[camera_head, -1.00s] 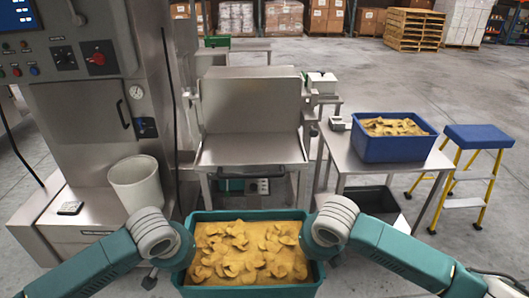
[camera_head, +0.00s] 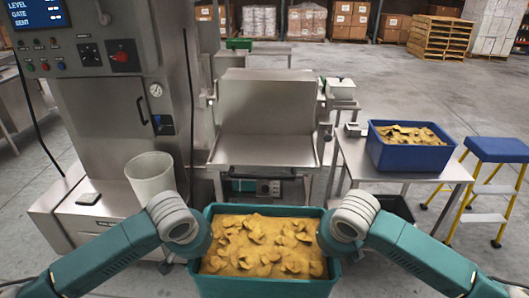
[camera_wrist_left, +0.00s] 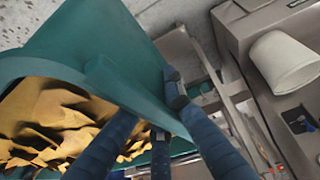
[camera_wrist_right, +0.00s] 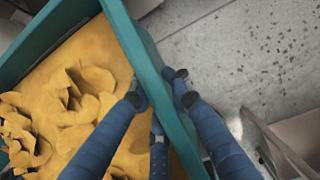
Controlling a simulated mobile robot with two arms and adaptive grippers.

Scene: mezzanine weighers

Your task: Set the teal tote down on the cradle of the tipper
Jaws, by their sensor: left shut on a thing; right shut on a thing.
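The teal tote (camera_head: 264,210), full of yellow-brown chips (camera_head: 262,245), is held level in front of me at the bottom of the head view. My left gripper (camera_wrist_left: 152,105) is shut on its left wall, and my right gripper (camera_wrist_right: 157,90) is shut on its right wall. In the head view both grippers' fingers are hidden behind the wrists and rim. The steel tipper (camera_head: 266,100) stands ahead, with its cradle (camera_head: 262,152) facing me just beyond the tote. The tote appears apart from the cradle; its underside is hidden.
A control cabinet (camera_head: 110,110) with a white bucket (camera_head: 151,178) on its ledge stands left. Right is a steel table (camera_head: 440,177) with a blue tote of chips (camera_head: 408,157), then a blue-topped yellow step stool (camera_head: 498,150). Open floor lies behind these.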

